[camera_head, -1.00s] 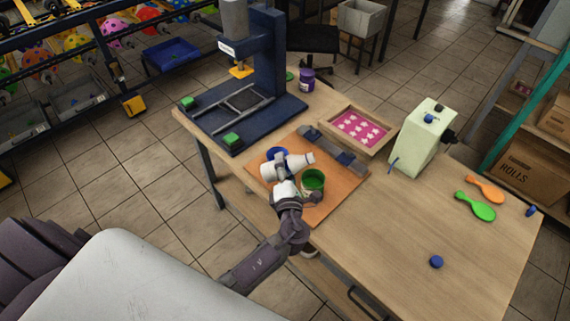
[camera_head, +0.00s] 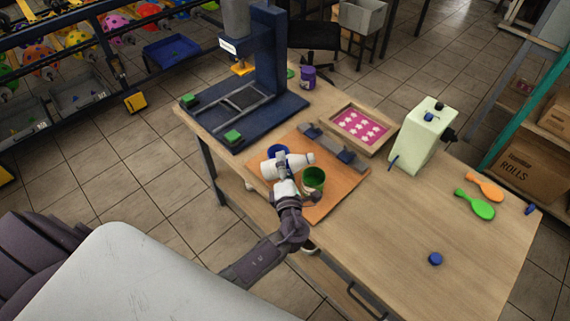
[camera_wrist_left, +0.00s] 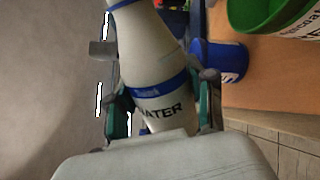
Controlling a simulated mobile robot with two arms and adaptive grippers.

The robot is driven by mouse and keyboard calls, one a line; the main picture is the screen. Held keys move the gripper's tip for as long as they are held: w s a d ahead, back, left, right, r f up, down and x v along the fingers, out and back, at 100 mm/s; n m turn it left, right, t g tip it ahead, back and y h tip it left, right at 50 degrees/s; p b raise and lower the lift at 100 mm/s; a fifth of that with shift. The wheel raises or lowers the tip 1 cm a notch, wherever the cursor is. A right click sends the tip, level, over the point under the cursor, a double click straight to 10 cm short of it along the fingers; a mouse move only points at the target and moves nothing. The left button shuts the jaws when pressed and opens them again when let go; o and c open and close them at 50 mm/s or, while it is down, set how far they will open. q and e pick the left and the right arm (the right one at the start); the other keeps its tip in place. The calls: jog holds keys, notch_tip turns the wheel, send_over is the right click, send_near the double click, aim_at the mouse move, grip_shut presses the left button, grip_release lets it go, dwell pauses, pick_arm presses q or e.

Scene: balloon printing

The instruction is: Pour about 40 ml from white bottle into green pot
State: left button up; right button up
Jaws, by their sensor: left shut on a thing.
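The white bottle (camera_head: 298,160) lies nearly level in the air, its neck pointing right toward the green pot. In the left wrist view the bottle (camera_wrist_left: 150,65) has blue bands and dark "WATER" lettering. My left gripper (camera_head: 282,161) is shut around its body, with the fingers (camera_wrist_left: 162,100) on both sides. The green pot (camera_head: 313,181) stands upright on the orange-brown board, just right of and nearer than the bottle's neck. Its green rim shows in the left wrist view (camera_wrist_left: 262,25). No liquid stream is visible, and the pot's contents cannot be made out. My right gripper is out of view.
A blue pot (camera_head: 277,151) stands behind the bottle. A dark blue press (camera_head: 270,60) is at the back left, with a pink-based tray (camera_head: 360,128) and pale green box machine (camera_head: 422,135) behind. Paddles (camera_head: 475,205) and a blue disc (camera_head: 435,259) lie right; the front right is mostly clear.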

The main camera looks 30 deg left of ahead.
pick_arm(q)
jog(key=shift+p, duration=0.3)
jog(key=shift+f+m, duration=0.1)
jog(key=shift+m, duration=0.2)
jog(key=shift+f+m+p, duration=0.45)
jog(key=shift+m+p, duration=0.4)
jog(key=shift+m, duration=0.05)
dwell(0.7)
jog(key=shift+r+n, duration=0.6)
jog(key=shift+n, duration=0.6)
jog(key=n, duration=0.1)
jog(key=r+n, duration=0.1)
jog(key=n, duration=0.1)
jog(key=shift+w+d+r+b, duration=0.1)
jog(key=shift+w+d+b, duration=0.1)
jog(key=shift+d+b, duration=0.15)
jog(key=shift+n, duration=0.3)
